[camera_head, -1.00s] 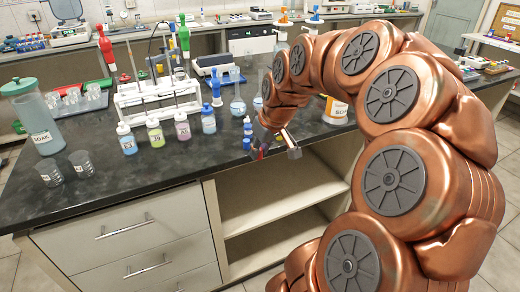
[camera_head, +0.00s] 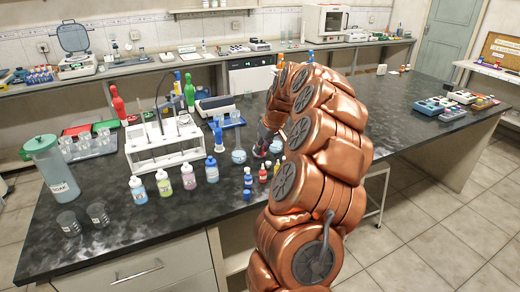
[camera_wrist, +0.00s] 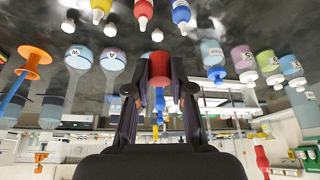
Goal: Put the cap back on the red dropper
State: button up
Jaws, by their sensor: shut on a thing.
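My gripper (camera_wrist: 158,84) is shut on a small red cap (camera_wrist: 158,66) in the wrist view, which is upside down. The red dropper (camera_wrist: 143,8) stands on the bench with a bare white nozzle; the held cap is apart from it. The red dropper also shows in the head view (camera_head: 263,173), between a blue dropper (camera_head: 247,181) and a yellow one. In the head view my gripper (camera_head: 263,149) is above the bench, just behind this row, and the cap is hard to make out there.
Labelled wash bottles (camera_head: 163,184) stand left of the droppers. A round flask (camera_head: 239,156) and a blue-topped bottle (camera_head: 211,167) stand close to my gripper. A white rack (camera_head: 165,143) is farther left. The bench right of my arm (camera_head: 400,125) is mostly clear.

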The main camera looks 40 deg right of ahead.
jog(key=shift+w+d+r+p, duration=0.15)
jog(key=shift+w+d+p, duration=0.25)
jog(key=shift+d, duration=0.2)
jog(key=shift+w+d+r+p, duration=0.15)
jog(key=shift+w+d+p, duration=0.25)
jog(key=shift+d, duration=0.15)
jog(key=shift+f, duration=0.1)
jog(key=shift+f, duration=2.05)
jog(key=shift+f+b, duration=0.55)
jog(key=shift+f, duration=0.45)
jog(key=shift+b, duration=0.9)
jog(key=shift+f+b, duration=0.2)
jog(key=shift+b, duration=0.7)
jog(key=shift+s, duration=0.1)
jog(key=o, duration=0.7)
